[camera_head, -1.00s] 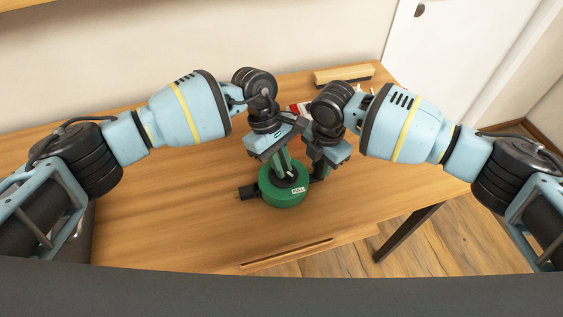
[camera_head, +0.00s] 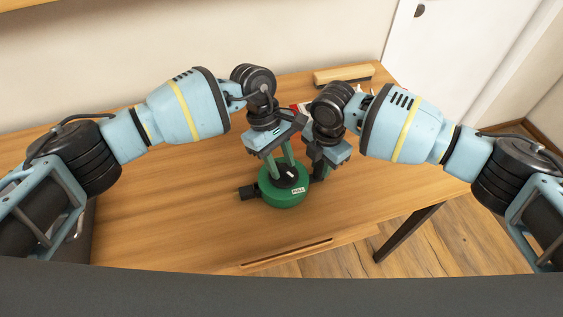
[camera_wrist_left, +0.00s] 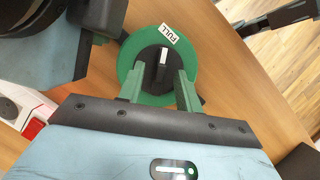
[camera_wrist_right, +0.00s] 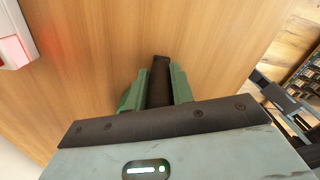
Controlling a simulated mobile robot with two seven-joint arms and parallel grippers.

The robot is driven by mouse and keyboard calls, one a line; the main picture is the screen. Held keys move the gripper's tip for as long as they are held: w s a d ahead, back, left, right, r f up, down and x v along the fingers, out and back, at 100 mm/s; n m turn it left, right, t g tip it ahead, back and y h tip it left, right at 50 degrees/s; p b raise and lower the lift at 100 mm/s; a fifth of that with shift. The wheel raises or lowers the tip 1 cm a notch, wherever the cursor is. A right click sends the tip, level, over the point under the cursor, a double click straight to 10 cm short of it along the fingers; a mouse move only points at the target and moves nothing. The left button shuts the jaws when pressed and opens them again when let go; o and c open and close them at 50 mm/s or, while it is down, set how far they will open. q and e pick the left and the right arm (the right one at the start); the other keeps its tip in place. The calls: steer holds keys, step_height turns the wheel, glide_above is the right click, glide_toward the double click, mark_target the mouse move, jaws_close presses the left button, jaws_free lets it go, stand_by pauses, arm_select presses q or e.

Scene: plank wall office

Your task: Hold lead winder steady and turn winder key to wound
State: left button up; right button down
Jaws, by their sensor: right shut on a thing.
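The lead winder (camera_head: 283,197) is a round green body on the desk with a white "FULL" label. Its black round winder key (camera_wrist_left: 155,65), with a white mark on its ridge, sits on top. My left gripper (camera_head: 281,163) points down over the key. In the left wrist view its green fingers (camera_wrist_left: 160,76) are apart, with clear space between them and the key's ridge. My right gripper (camera_wrist_right: 158,78) is shut on a dark bar (camera_wrist_right: 159,92), which appears to be the winder's handle on its right side. The grippers partly hide the winder's far side in the head view.
A black stub (camera_head: 247,192) sticks out from the winder's left. A wooden block with dark underside (camera_head: 343,75) lies at the back of the desk. A red and white item (camera_head: 300,108) is partly hidden behind the grippers. The desk's front and left are clear.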

arm_select(q)
steer(key=v, duration=1.1)
steer(key=shift+a+r, duration=0.1)
steer(key=shift+r, duration=0.05)
arm_select(e)
steer(key=c, duration=1.1)
jaws_free()
steer(key=shift+r, duration=0.1)
step_height(320, 180, up, 12)
steer(key=shift+f, duration=0.1)
